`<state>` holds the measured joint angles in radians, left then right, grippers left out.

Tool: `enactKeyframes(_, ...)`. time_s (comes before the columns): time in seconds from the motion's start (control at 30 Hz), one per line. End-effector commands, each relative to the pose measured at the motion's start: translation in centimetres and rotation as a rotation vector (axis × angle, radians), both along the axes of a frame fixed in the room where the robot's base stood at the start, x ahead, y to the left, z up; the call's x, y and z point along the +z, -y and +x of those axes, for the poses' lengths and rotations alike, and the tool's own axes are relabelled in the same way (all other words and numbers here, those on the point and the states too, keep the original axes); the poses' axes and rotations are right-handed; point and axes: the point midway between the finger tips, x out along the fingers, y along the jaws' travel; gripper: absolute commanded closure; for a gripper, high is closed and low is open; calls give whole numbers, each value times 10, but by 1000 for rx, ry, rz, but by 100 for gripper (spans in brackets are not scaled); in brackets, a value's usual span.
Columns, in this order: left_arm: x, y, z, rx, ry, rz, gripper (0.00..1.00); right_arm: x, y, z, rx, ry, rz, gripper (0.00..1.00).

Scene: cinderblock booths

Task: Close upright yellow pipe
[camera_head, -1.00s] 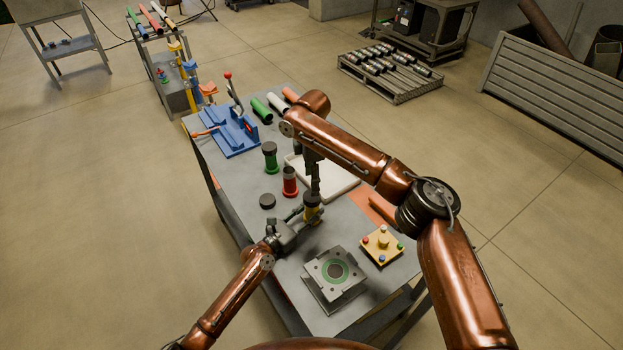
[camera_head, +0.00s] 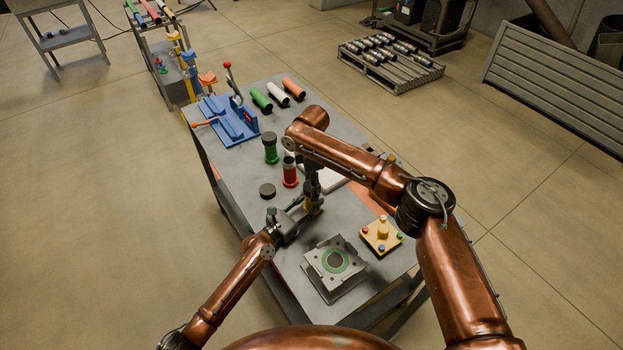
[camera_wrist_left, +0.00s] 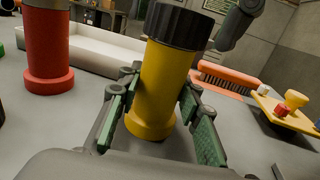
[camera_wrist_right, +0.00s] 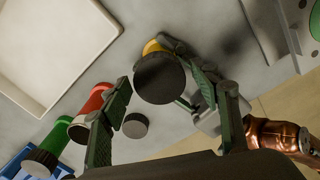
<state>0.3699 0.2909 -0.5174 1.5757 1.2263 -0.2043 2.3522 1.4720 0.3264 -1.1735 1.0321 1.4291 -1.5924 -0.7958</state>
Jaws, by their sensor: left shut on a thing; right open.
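The yellow pipe (camera_wrist_left: 158,90) stands upright on the table, with a black cap (camera_wrist_left: 184,25) on its top end. My left gripper (camera_wrist_left: 155,110) is shut around the lower part of the pipe. In the head view the pipe (camera_head: 311,205) is mostly hidden by my arms. My right gripper (camera_wrist_right: 165,88) is open above the pipe, and the black cap (camera_wrist_right: 159,78) shows between its fingers. I cannot tell whether the fingers touch the cap. How tightly the cap is seated cannot be told.
A red pipe (camera_head: 290,175), a black-capped green pipe (camera_head: 270,150) and a loose black cap (camera_head: 267,191) stand nearby. A white tray (camera_wrist_right: 50,40) lies behind. A yellow button box (camera_head: 381,236) and a grey fixture (camera_head: 335,262) are at the front right. A blue jig (camera_head: 228,120) is farther back.

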Motion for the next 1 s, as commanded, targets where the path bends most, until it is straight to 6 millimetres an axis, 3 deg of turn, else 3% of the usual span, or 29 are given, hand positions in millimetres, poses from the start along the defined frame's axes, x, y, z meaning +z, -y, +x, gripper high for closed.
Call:
enactKeyframes(0.33, -1, 0, 0, 0, -2, 1, 100, -3, 0, 0, 0, 0, -1, 43)
enactKeyframes(1.0, -1, 0, 0, 0, -2, 1, 100, -3, 0, 0, -1, -1, 0, 87)
